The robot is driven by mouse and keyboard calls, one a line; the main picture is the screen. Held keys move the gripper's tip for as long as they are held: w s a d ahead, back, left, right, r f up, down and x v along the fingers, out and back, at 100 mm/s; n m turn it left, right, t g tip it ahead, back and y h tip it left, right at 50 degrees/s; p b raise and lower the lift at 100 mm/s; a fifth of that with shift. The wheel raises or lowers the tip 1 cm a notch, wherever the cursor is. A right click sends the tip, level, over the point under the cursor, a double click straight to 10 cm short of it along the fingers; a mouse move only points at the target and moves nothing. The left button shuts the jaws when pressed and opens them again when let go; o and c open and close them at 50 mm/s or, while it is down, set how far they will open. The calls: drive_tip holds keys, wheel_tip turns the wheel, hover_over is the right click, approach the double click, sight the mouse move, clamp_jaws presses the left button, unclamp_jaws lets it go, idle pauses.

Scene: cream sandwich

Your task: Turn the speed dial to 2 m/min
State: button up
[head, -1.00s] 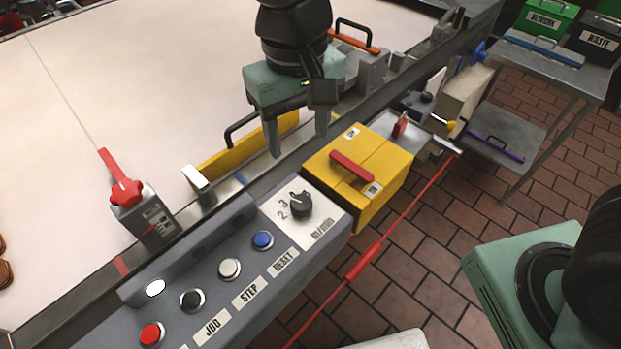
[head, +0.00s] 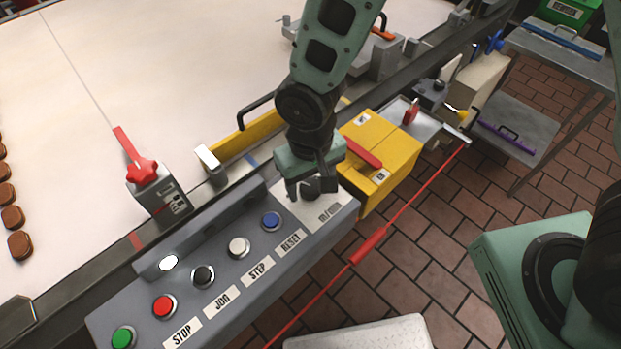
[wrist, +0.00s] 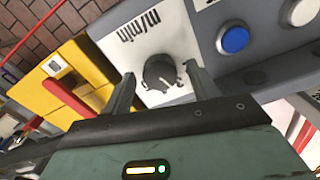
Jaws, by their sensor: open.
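The speed dial (wrist: 160,72) is a black knob on a white plate (wrist: 143,40) marked "m/min". In the wrist view it sits between the two fingers of my gripper (wrist: 158,84), which are apart, one on each side of it; I cannot tell whether either touches it. In the head view my gripper (head: 312,188) is over the plate at the right end of the grey control panel (head: 215,290), and the dial (head: 311,193) is partly hidden by it. The scale numbers are hidden or unreadable, so the dial's setting cannot be told.
A blue button (head: 271,221) is just left of the dial, with white, black, red and green buttons further along. A yellow box (head: 390,150) with a red handle stands close on the right. A red cord (head: 410,205) runs along the front.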

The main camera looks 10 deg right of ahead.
drive_tip(key=shift+f, duration=0.15)
drive_tip(key=shift+c, duration=0.3)
drive_tip(key=c, duration=0.9)
drive_tip(key=shift+n, duration=0.4)
drive_tip(key=n, duration=0.3)
drive_tip(key=shift+n, duration=2.1)
drive_tip(key=shift+w, duration=0.1)
